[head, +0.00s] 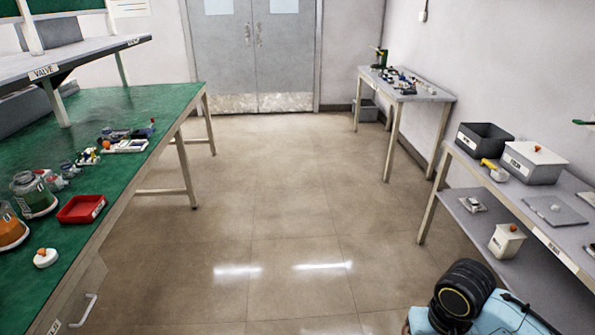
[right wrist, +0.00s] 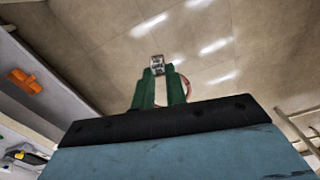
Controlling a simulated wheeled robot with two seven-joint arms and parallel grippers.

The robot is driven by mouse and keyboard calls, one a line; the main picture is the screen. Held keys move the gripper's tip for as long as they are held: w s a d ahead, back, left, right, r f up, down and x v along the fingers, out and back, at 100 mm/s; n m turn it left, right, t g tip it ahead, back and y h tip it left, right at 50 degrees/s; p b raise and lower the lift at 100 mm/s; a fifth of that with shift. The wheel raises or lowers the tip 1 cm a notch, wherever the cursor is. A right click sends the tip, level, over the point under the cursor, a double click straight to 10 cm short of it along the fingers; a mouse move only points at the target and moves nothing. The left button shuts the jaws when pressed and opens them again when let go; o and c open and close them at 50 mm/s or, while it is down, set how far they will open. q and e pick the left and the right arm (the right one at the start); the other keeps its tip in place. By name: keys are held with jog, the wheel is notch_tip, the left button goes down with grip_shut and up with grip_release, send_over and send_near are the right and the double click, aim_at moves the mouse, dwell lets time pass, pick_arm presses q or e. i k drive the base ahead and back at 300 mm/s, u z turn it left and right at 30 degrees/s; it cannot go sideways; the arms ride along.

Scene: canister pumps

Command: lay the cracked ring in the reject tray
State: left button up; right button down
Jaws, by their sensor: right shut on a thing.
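My right gripper (right wrist: 158,72) shows in the right wrist view with its green fingers together. It is shut on a thin ring, whose pale reddish edge (right wrist: 187,84) shows beside and behind the fingers. The fingers hide much of the ring, and I cannot see a crack. The floor lies beyond it. In the head view a small red tray (head: 70,212) with a white label stands near the right edge of the green bench at left. It looks like the reject tray, but the label is too small to read. Its visible inside looks empty. My left gripper is in neither view.
The green bench (head: 120,100) also holds jars (head: 33,195), a white-and-orange piece (head: 45,257) and small parts near the tray. Grey shelves (head: 500,215) with boxes stand at right, and a small table (head: 405,88) at the back. The floor between is clear.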

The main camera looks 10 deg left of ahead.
aim_at(84, 212)
jog(key=u, duration=0.1)
jog(key=i, duration=1.65)
jog(key=u, duration=0.7)
jog(key=i, duration=1.3)
jog(key=u, duration=2)
jog(key=i, duration=0.75)
jog(key=u, duration=0.6)
